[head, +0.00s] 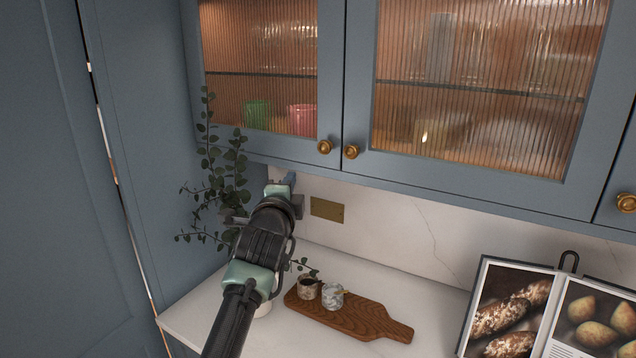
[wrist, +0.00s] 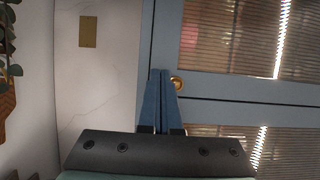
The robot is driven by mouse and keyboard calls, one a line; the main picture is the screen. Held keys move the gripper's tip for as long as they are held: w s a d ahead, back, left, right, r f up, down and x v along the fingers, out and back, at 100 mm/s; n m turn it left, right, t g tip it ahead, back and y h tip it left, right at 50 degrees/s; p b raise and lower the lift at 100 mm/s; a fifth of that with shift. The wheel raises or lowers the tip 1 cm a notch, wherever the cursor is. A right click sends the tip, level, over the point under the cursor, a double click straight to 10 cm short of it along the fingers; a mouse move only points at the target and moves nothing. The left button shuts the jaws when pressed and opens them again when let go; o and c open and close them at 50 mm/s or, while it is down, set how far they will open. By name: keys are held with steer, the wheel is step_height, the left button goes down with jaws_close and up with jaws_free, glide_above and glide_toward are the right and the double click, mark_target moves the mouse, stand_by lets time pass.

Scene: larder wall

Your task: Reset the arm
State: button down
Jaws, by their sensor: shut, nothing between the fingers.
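My arm reaches up from the bottom of the head view, and my gripper (head: 290,180) is near the lower edge of the left wall cabinet. In the wrist view, the two blue fingers of my gripper (wrist: 160,74) meet at their tips, shut and empty. The fingertips show beside a brass knob (wrist: 178,83) of the cabinet. Whether they touch it I cannot tell. In the head view the left knob (head: 325,147) and the right knob (head: 351,152) sit on two closed doors with ribbed glass.
A wooden board (head: 352,314) with two small cups stands on the white counter (head: 408,295). A leafy plant (head: 228,165) is at the left, close to my arm. An open book (head: 520,310) stands at the right. A brass plate (head: 327,209) is on the wall.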

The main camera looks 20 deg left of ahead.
steer(key=s+d+r+n+t+h+b, duration=0.1)
steer(key=s+d+r+n+t+h, duration=0.1)
steer(key=d+r, duration=0.45)
steer(key=s+d+r+n+t+h+b, duration=0.1)
steer(key=s+d+r, duration=0.15)
steer(key=d, duration=0.65)
steer(key=s+d+r+n+t+h, duration=0.1)
steer(key=d+r+n+t+h, duration=0.1)
steer(key=d+r, duration=0.5)
steer(key=s+d+r+n+t, duration=0.1)
steer(key=s+d+r+n, duration=0.1)
steer(key=s, duration=0.6)
steer(key=s+d+r+n+t+b, duration=0.1)
steer(key=s+d+r+n+t, duration=0.1)
steer(key=s, duration=0.6)
steer(key=s+d+r+n+t+b, duration=0.1)
steer(key=s+d+r+n+t, duration=0.1)
steer(key=s, duration=0.7)
steer(key=d+r+n, duration=0.1)
steer(key=d+n, duration=0.1)
steer(key=n, duration=0.1)
steer(key=shift+r+h, duration=0.3)
steer(key=shift+w, duration=0.1)
